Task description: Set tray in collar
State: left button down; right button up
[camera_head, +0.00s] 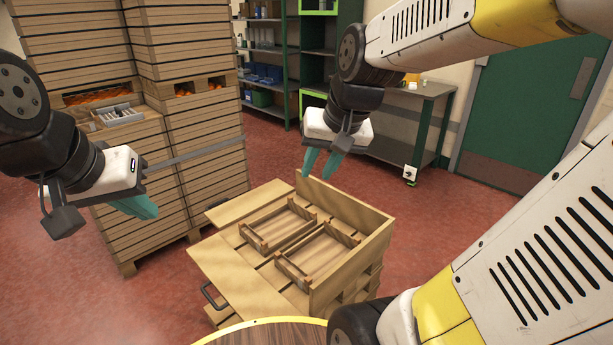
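Flat boards show on the left and front sides. My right gripper (321,165), with teal fingers, is above the collar's back corner; its fingers are apart with nothing between them. My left gripper (136,207) is at the left, in front of the crate stack and away from the collar. Its fingers overlap in this view, and no held object shows.
Tall stacks of slatted wooden crates (170,45) stand at the left, with oranges in gaps. A grey divided tray (118,115) sits on a lower stack. Green shelving (290,65), a workbench (400,150) and a green door (530,110) are behind. Red floor is open behind the collar.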

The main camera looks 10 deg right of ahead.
jog(key=s+a+r+n+t, duration=0.1)
jog(key=s+n, duration=0.1)
jog(key=s, duration=0.5)
jog(key=shift+s+a, duration=0.3)
jog(key=shift+a, duration=0.1)
dwell(0.6)
